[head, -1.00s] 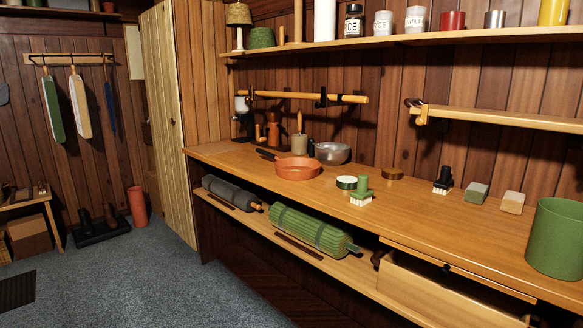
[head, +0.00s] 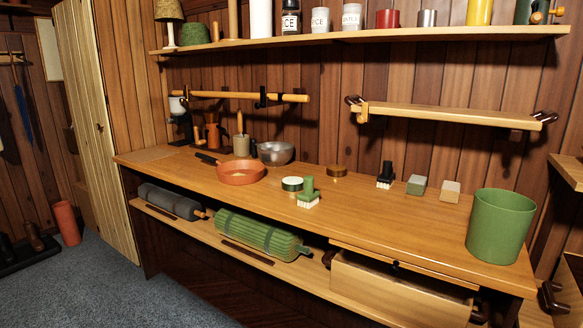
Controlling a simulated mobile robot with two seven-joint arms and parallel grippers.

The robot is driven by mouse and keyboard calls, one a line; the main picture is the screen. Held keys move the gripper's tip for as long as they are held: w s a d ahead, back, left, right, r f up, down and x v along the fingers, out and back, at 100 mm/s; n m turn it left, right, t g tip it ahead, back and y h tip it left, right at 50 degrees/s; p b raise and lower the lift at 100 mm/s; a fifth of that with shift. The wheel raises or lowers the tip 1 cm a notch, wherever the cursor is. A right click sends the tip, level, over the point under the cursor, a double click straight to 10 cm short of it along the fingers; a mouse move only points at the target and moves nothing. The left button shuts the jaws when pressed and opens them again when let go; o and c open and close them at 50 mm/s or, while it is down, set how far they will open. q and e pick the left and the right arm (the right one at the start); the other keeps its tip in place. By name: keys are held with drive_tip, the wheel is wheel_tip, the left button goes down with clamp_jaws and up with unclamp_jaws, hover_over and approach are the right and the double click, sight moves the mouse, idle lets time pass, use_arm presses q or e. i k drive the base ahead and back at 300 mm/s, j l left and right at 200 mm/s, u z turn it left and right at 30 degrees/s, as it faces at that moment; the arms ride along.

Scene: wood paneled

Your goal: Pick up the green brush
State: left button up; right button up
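The green brush (head: 308,194) stands upright on the wooden counter (head: 374,226), its pale bristles down and its green handle up. It is near the front edge, about the middle of the counter. A round tin with a green band (head: 292,184) is close behind it to the left. A black brush (head: 385,176) of similar shape stands farther back to the right. Neither of my grippers is in view.
An orange pan (head: 241,172) and a metal bowl (head: 276,153) stand left of the brush. A green bucket (head: 500,227) is at the right end. A drawer (head: 393,295) is below the counter. The counter in front of the black brush is clear.

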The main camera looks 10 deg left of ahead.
sight(307, 199)
drive_tip(key=i+j+z, duration=0.3)
drive_tip(key=i+j, duration=0.2)
drive_tip(key=j, duration=0.15)
drive_tip(key=i+j+z, duration=0.15)
drive_tip(key=j, duration=0.25)
drive_tip(key=i+j+z, duration=0.15)
drive_tip(key=j, duration=0.25)
drive_tip(key=i+j+z, duration=0.15)
drive_tip(key=j, duration=0.25)
drive_tip(key=i, duration=0.1)
